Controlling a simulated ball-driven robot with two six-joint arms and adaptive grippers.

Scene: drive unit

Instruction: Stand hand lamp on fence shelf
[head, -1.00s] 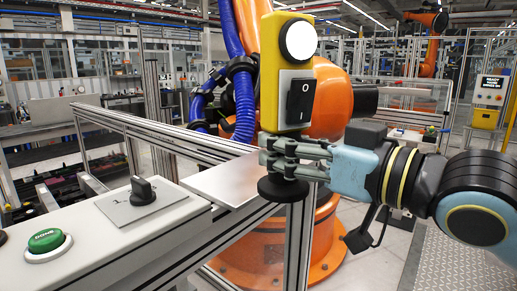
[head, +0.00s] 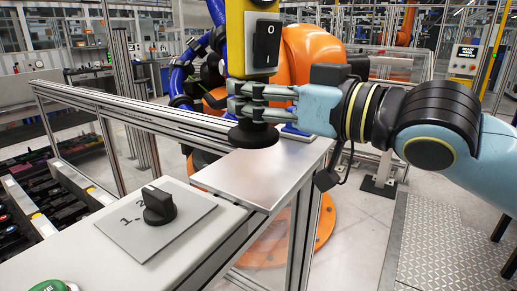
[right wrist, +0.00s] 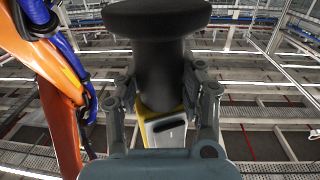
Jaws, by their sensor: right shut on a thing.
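The hand lamp (head: 235,40) is yellow with a grey plate, a black rocker switch and a round black base; its top is cut off by the head view's upper edge. It is upright. My right gripper (head: 236,100) is shut around its black stem, just above the base. In the right wrist view the lamp's black base (right wrist: 158,15) shows between the fingers of the gripper (right wrist: 160,95). The fence shelf (head: 270,178) is a flat metal plate at the fence corner. The lamp's base appears over its back part; I cannot tell whether they touch. My left gripper is out of view.
A control box (head: 215,228) with a black rotary knob (head: 158,206) and a green button (head: 52,287) stands left of the shelf. Aluminium fence rails (head: 130,112) run behind it. An orange robot arm (head: 312,55) with blue hoses stands behind. The shelf's front part is bare.

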